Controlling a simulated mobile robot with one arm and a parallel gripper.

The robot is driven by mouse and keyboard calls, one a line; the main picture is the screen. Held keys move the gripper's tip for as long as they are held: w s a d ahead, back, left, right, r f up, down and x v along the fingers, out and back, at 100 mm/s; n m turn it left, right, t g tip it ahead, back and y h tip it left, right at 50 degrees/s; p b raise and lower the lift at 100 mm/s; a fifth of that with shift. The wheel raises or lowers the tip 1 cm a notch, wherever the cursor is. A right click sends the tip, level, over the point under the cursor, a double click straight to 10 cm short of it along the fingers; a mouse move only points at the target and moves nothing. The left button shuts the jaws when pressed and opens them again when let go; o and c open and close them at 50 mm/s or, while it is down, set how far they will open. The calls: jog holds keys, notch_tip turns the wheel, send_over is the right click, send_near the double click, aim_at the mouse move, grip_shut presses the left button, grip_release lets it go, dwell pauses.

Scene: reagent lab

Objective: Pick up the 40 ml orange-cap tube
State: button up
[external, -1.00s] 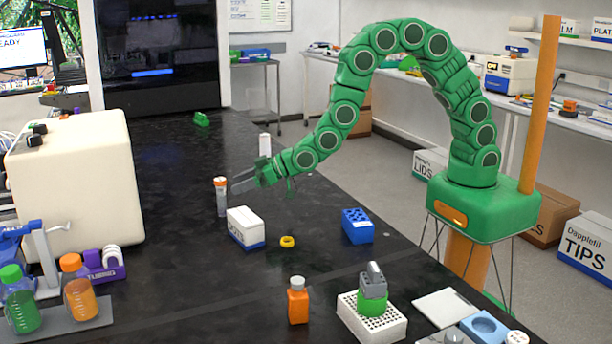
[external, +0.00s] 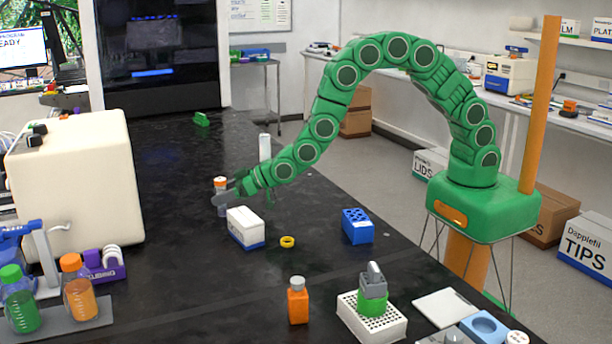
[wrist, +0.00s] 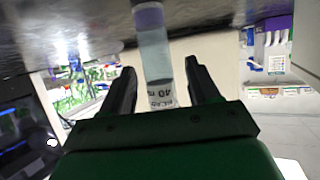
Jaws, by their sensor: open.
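The orange-cap tube (external: 221,182) stands upright on the black bench, left of the white box. Its orange cap shows just above my gripper (external: 221,198), whose fingers hide much of its body. The fingers are open, with a visible gap on each side of the tube.
A white and blue box (external: 246,228) stands close to the right of the tube. A yellow ring (external: 287,242) and a blue rack (external: 357,226) are further right. A narrow white item (external: 265,147) stands behind my gripper. A large cream machine (external: 75,190) is at left.

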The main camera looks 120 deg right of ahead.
jog(key=c, duration=1)
jog(key=shift+r, duration=0.15)
